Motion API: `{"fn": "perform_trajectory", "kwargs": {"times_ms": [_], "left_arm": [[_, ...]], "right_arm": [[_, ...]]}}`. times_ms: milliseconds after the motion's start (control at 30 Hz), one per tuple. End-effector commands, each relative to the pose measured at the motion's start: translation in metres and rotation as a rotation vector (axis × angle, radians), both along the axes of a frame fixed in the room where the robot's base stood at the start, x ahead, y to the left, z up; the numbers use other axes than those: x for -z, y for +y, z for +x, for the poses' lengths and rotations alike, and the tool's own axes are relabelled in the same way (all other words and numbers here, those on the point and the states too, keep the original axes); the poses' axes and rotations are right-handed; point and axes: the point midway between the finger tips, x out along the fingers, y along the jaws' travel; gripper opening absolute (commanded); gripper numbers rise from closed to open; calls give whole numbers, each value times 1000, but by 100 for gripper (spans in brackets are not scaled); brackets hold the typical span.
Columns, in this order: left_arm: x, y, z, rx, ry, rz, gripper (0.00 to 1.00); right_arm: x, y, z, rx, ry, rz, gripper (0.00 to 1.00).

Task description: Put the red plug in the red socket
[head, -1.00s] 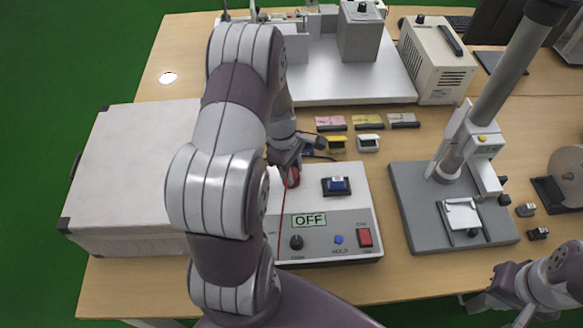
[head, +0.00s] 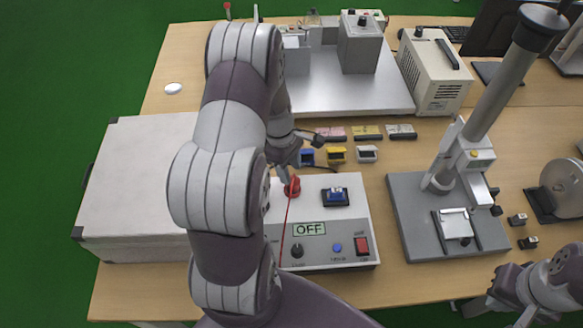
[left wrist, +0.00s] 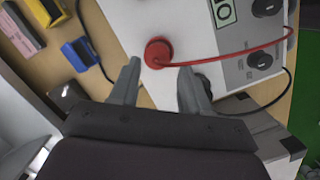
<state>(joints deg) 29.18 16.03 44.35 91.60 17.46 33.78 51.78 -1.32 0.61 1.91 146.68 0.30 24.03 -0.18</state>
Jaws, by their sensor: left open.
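The red plug (head: 292,187) stands on the top left of the white control box (head: 340,218), with its thin red cable trailing toward the front. In the left wrist view the plug (left wrist: 158,52) lies just beyond and between my fingertips. No separate red socket shows; the plug seems to cover that spot, and how deep it sits I cannot tell. My left gripper (head: 290,172) is open just behind and above the plug; its spread fingers (left wrist: 160,72) also show in the left wrist view. My right gripper (head: 490,306) is at the lower right corner, partly cut off, its jaws unclear.
A blue socket block (head: 336,197) sits on the box beside an OFF display (head: 309,229). Blue, yellow and white small connectors (head: 337,155) lie behind the box. A grey stand (head: 440,250) is to the right and a large white case (head: 140,180) to the left.

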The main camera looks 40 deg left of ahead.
Motion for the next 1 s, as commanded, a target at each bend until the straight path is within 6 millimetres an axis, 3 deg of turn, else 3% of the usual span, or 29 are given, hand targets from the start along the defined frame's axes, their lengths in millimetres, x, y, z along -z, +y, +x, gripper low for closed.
{"fn": "perform_trajectory", "kwargs": {"times_ms": [33,433,1000], "left_arm": [[-11,1,0,0,0,0,47],[-53,9,-1,0,1,0,47],[-54,10,-1,0,0,0,47]], "right_arm": [[-11,0,0,0,0,0,0],[-51,0,0,0,0,0,0],[-51,0,0,0,0,0,0]]}}
